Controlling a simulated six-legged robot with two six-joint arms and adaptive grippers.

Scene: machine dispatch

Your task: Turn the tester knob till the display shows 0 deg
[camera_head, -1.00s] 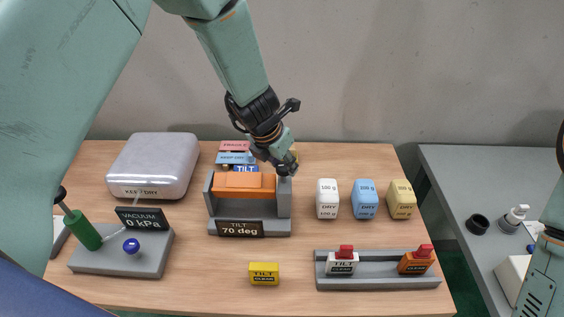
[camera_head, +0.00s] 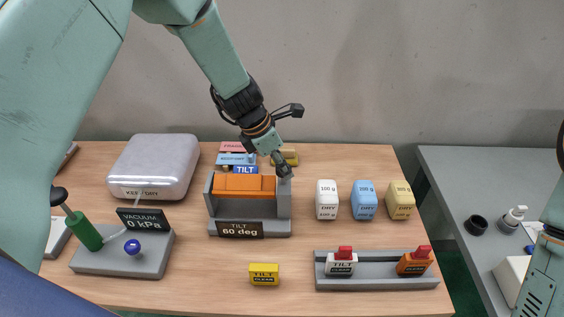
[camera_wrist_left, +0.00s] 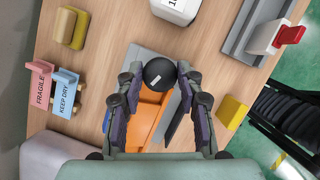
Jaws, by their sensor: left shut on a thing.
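The tilt tester (camera_head: 250,228) is a grey U-shaped stand with an orange block (camera_head: 244,184) between its walls. Its display (camera_head: 240,229) reads "TILT 60 deg". The round black tester knob (camera_wrist_left: 158,72) shows in the left wrist view between my fingertips; in the head view my gripper hides it. My left gripper (camera_head: 284,167) is shut on the knob at the tester's right wall, and its fingers also show in the left wrist view (camera_wrist_left: 160,85). My right gripper is out of view; only part of that arm shows at the right edge.
A vacuum unit (camera_head: 152,262) reading 0 kPa stands left, in front of a silver case (camera_head: 155,163). White, blue and yellow blocks (camera_head: 327,199) stand to the right. A grey rack (camera_head: 376,282) and a yellow "TILT" block (camera_head: 264,274) are in front.

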